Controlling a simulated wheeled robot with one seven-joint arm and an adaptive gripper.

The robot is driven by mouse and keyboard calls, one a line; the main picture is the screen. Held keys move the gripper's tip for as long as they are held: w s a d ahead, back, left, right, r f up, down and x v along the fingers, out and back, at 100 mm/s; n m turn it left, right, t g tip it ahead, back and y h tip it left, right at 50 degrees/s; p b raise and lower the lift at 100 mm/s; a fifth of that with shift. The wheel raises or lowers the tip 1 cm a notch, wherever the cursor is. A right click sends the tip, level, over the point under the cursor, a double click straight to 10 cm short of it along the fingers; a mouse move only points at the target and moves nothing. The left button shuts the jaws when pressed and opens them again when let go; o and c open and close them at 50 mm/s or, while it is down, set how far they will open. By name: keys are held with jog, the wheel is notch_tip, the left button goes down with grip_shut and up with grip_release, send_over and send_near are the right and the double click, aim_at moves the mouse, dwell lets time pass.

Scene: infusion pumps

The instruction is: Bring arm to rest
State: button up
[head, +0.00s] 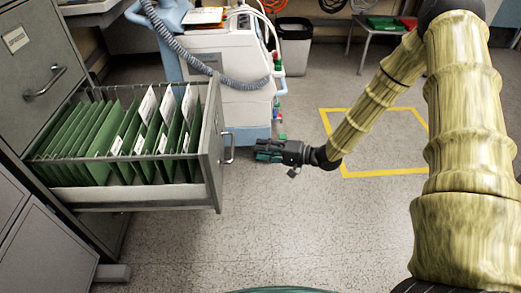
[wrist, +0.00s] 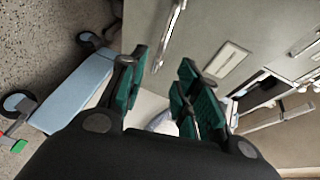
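My gripper (head: 268,150) is at the middle of the head view, just right of an open filing drawer and its handle (head: 228,148). It points left toward the drawer front. In the wrist view my gripper (wrist: 160,92) shows two green-padded fingers spread apart with nothing between them. The drawer front with a handle (wrist: 172,32) lies beyond the fingers in that view. The gripper appears apart from the handle. My arm reaches in from the right of the head view.
The open drawer (head: 130,197) of a grey filing cabinet (head: 38,60) holds green folders with white labels. A white and blue medical cart (head: 228,50) stands behind. A yellow floor square (head: 380,173) is on clear floor.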

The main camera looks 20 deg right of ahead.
dwell(0.3)
jog(key=s+a+f+n+g+h, duration=0.1)
jog(key=s+a+f+g+h, duration=0.15)
jog(key=s+f, duration=0.5)
jog(key=s+a+f+n+g+h, duration=0.1)
jog(key=s+a+f+h, duration=0.3)
jog(key=s+f, duration=0.4)
jog(key=s+d+f+n+g+h, duration=0.2)
jog(key=s+f+g+h, duration=0.1)
jog(key=s, duration=0.9)
jog(key=s+d+f+n+g+h, duration=0.2)
jog(key=s+f+n+g+h, duration=0.15)
jog(key=s, duration=0.85)
notch_tip(320, 180, up, 30)
jog(key=p, duration=3)
jog(key=shift+a+m+y, duration=0.2)
jog(key=shift+m+y, duration=0.15)
jog(key=shift+y, duration=0.05)
jog(key=shift+f, duration=0.1)
